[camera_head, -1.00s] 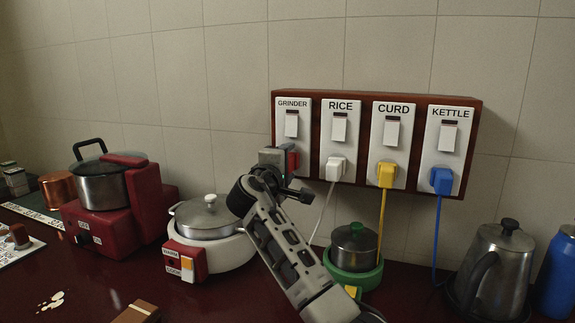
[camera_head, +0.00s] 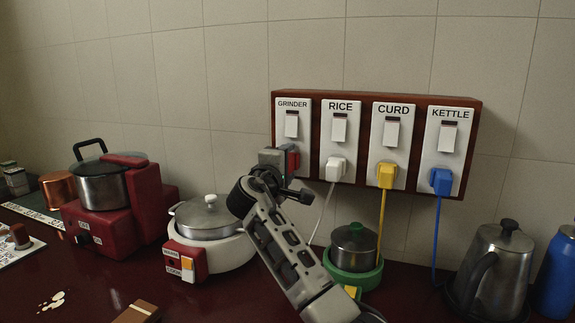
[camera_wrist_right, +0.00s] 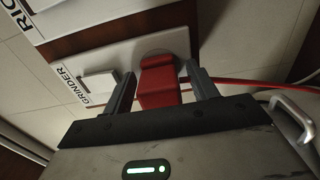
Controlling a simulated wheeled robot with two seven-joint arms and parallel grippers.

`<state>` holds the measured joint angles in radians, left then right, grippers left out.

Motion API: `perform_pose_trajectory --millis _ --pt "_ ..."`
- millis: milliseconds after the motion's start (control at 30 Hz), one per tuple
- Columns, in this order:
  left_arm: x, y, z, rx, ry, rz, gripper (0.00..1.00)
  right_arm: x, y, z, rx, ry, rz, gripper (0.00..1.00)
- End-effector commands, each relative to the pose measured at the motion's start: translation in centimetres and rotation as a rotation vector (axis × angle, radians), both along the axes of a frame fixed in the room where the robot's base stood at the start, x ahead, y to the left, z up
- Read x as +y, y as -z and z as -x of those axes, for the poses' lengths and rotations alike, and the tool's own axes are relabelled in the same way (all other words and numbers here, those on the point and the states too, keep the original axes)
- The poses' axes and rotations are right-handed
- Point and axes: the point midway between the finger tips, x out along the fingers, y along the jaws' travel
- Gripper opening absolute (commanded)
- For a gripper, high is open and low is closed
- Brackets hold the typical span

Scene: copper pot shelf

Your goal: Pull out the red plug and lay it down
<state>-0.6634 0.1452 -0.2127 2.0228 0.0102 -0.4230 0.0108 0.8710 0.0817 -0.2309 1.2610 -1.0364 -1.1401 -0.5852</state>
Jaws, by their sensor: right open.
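The red plug (camera_wrist_right: 160,82) sits in the socket of the GRINDER plate (camera_head: 292,122), at the left end of the wall board. In the head view the plug (camera_head: 293,160) is mostly hidden behind my right gripper (camera_head: 279,160). In the right wrist view my right gripper (camera_wrist_right: 160,92) is open, with one finger on each side of the plug. A red cord (camera_wrist_right: 260,84) runs off to the right from the plug. My left gripper is not in view.
White (camera_head: 337,168), yellow (camera_head: 387,175) and blue (camera_head: 441,181) plugs sit to the right on the dark red board (camera_head: 376,95). Below stand a white cooker (camera_head: 225,252), a green-based pot (camera_head: 354,250) and a kettle (camera_head: 495,265). Some counter is bare at the front left.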

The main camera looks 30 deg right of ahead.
Motion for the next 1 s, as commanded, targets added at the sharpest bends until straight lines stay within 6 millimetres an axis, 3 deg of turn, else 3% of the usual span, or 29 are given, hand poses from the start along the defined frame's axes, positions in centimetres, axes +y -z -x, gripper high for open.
perform_pose_trajectory --millis 300,533,1000 --pt "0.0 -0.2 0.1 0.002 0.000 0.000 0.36 0.0 0.0 0.0 0.001 0.000 -0.001 0.58" --pt "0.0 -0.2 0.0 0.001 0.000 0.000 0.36 0.0 0.0 0.0 0.000 0.000 0.000 0.00" --pt "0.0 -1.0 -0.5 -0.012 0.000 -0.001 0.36 1.1 -0.1 0.9 -0.001 -0.001 0.001 0.00"
